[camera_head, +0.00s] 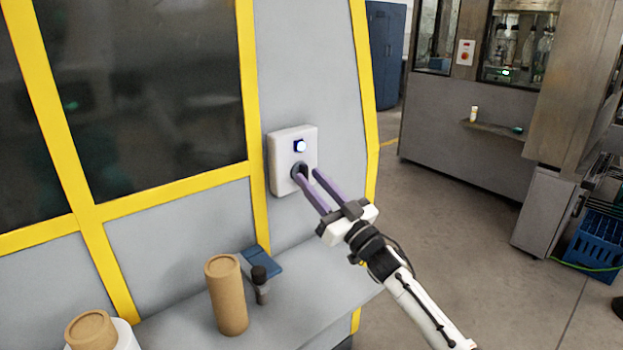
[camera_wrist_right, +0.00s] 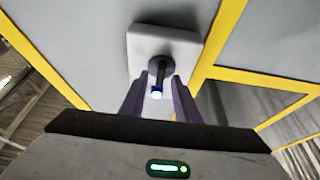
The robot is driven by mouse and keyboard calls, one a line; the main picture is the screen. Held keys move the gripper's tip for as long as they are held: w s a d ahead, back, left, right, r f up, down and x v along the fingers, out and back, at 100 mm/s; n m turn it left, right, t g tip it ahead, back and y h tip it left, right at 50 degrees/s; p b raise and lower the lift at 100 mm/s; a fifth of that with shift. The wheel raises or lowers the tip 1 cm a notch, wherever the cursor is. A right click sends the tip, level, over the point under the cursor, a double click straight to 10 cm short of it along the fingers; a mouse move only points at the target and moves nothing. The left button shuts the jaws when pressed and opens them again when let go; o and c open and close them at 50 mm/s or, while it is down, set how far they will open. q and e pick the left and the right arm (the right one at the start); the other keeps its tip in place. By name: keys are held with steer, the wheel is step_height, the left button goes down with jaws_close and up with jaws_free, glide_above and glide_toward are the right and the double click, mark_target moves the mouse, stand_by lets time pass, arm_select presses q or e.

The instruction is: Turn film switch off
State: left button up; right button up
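The film switch is a round dark knob (camera_head: 299,171) on a white control box (camera_head: 281,160) on the grey machine wall. A lit white lamp in a blue square (camera_head: 299,146) sits above the knob. My right gripper (camera_head: 308,175) is open, its two purple fingers pointing at the box, with one tip overlapping the knob in the head view. In the right wrist view the knob (camera_wrist_right: 161,68) shows between and beyond the fingertips (camera_wrist_right: 160,80), partly hidden by them; I cannot tell whether they touch it. My left gripper is not in view.
A grey ledge (camera_head: 300,300) under the box holds a brown cardboard tube (camera_head: 228,295), a dark-topped stamp-like object (camera_head: 260,285) and a blue pad (camera_head: 261,261). Yellow frame bars (camera_head: 253,120) edge the machine. Open floor (camera_head: 440,240) lies to the right.

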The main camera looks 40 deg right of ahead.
steer(key=shift+w+r, duration=0.15)
steer(key=shift+w, duration=0.25)
jaws_close()
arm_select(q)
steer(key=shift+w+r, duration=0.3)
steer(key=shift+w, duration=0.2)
